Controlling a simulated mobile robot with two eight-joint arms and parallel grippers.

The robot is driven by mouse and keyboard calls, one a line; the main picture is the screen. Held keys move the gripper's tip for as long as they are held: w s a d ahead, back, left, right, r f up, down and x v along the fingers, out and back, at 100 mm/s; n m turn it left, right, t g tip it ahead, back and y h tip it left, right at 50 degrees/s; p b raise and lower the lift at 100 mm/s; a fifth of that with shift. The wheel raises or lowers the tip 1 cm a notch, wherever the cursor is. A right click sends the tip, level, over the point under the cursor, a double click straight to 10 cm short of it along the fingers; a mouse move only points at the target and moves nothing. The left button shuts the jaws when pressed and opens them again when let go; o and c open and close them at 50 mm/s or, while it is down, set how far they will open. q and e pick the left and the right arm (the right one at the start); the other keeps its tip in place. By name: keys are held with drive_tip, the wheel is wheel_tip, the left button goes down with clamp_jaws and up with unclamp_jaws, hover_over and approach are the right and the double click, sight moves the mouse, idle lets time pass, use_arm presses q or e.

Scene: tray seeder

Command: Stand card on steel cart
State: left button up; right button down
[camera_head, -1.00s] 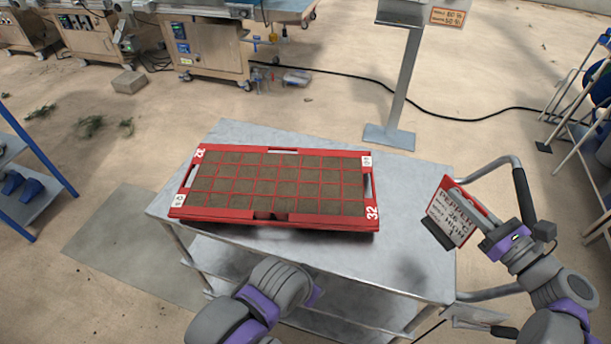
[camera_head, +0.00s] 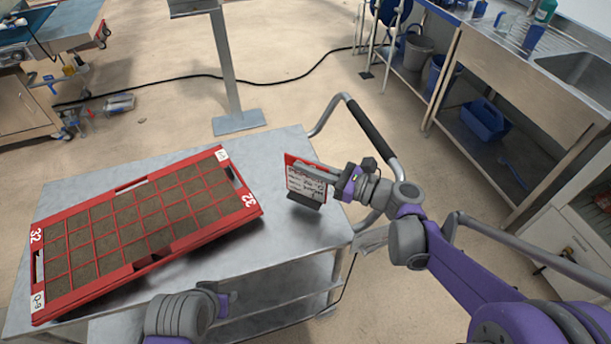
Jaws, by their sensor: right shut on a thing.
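The card (camera_head: 302,181) is white with dark writing, a red top edge and a dark foot. My right gripper (camera_head: 318,172) is shut on its upper part. The card is upright, slightly tilted, over the right part of the steel cart (camera_head: 290,240). I cannot tell whether its foot touches the cart top. My left arm shows at the bottom; the jaws of my left gripper are not clearly visible.
A red seed tray (camera_head: 250,212) filled with soil covers the left of the cart top. The cart's handle (camera_head: 372,130) curves up at the right end. A steel post (camera_head: 226,70) stands behind. Cart top between tray and card is clear.

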sight(307, 196)
drive_tip(key=shift+f, duration=1.65)
drive_tip(key=shift+f+b, duration=0.2)
drive_tip(key=shift+b, duration=0.2)
drive_tip(key=c, duration=1)
unclamp_jaws()
drive_tip(key=shift+r, duration=0.1)
